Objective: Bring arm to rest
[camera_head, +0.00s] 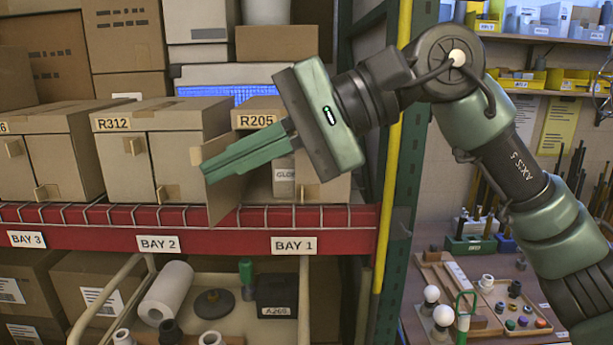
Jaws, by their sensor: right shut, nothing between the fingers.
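My right arm comes in from the right edge and bends at a high elbow. Its right gripper (210,170) points left and slightly down, with the green fingers together and nothing between them. It is in front of the cardboard box labelled R205 (258,119) above the BAY 1 label. The box's left flap (222,196) stands swung open, and the fingers overlap it in the picture. I cannot tell whether they touch. Inside the box a smaller carton (284,176) shows in part. My left gripper is not in view.
A red shelf beam (200,235) runs below the boxes. Box R312 (145,147) stands to the left. A cart with a white roll (165,292) and lamp parts stands below. A green rack post with a yellow strip (392,190) is behind my arm. A workbench (500,265) is at right.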

